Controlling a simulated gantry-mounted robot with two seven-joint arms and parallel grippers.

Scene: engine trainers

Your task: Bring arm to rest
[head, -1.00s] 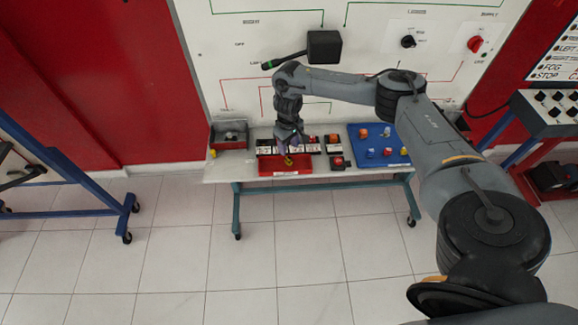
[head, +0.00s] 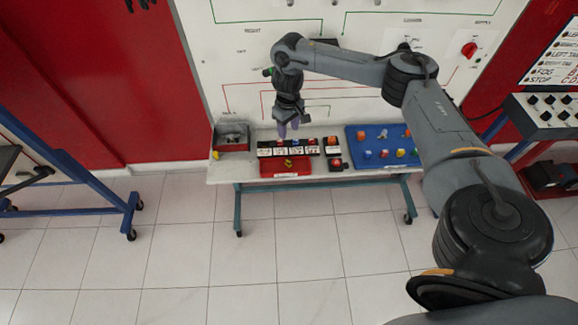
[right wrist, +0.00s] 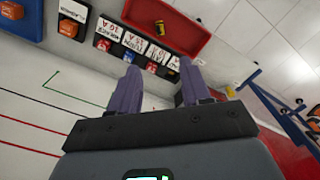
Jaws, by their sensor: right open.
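My right gripper (head: 288,129) is above the back of the workbench, its purple fingers pointing down. In the right wrist view the two fingers (right wrist: 160,82) are spread with nothing between them. The red tray (head: 286,171) lies at the front of the bench with a small yellow piece (head: 288,162) in it. The tray (right wrist: 178,22) and yellow piece (right wrist: 160,27) also show beyond the fingers in the right wrist view, apart from them. Behind the tray is a row of labelled blocks (head: 290,149). My left gripper is not in view.
A white wiring panel (head: 232,62) stands close behind. The tiled floor in front is clear.

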